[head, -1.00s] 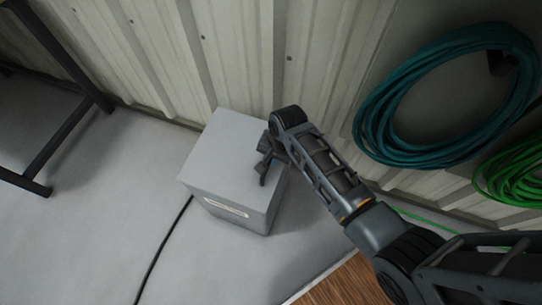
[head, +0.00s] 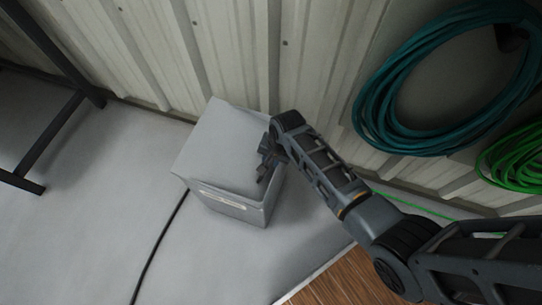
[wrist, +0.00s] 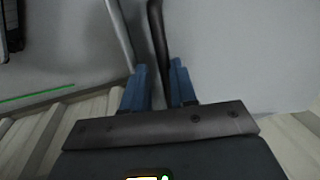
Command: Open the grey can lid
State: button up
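The grey can (head: 228,207) is a box-shaped bin standing on the floor by the wall, with a pale label on its front. Its flat grey lid (head: 215,150) covers the top and appears slightly raised along the front and right edges. My gripper (head: 263,171) is at the lid's right edge. In the wrist view, the blue fingers of my gripper (wrist: 158,68) are apart, with a dark edge running between them. The lid (wrist: 235,50) seems to be the grey surface on the right there. Whether the fingers touch the edge is unclear.
A corrugated wall (head: 150,50) stands close behind the can. A teal hose coil (head: 372,100) and a green coil (head: 505,180) hang at right. A black cable (head: 160,245) runs on the floor. A dark metal frame (head: 50,140) stands at left, with clear floor between.

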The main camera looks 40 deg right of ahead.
jog(key=shift+s+d+f, duration=0.15)
jog(key=shift+s+d, duration=0.1)
jog(key=shift+s, duration=0.1)
notch_tip(320, 180, up, 15)
jog(key=p, duration=0.5)
jog(key=s+d+n+t+h+p, duration=0.1)
jog(key=s+d+n+t, duration=0.2)
jog(key=s, duration=0.8)
jog(key=shift+s+a+r+n+t+p, duration=0.25)
jog(key=shift+s+r+n+t, duration=0.4)
jog(key=shift+s+r, duration=0.85)
jog(key=shift+s+a+r+n+t+p, duration=0.2)
jog(key=shift+s+a+r+n+t, duration=0.25)
jog(key=shift+s+r+t, duration=0.75)
jog(key=shift+s+a+r+n+t+p, duration=0.25)
jog(key=shift+s+r+n+t, duration=0.3)
jog(key=shift+s+r, duration=1.2)
jog(key=shift+s+f, duration=0.15)
jog(key=shift+f, duration=0.05)
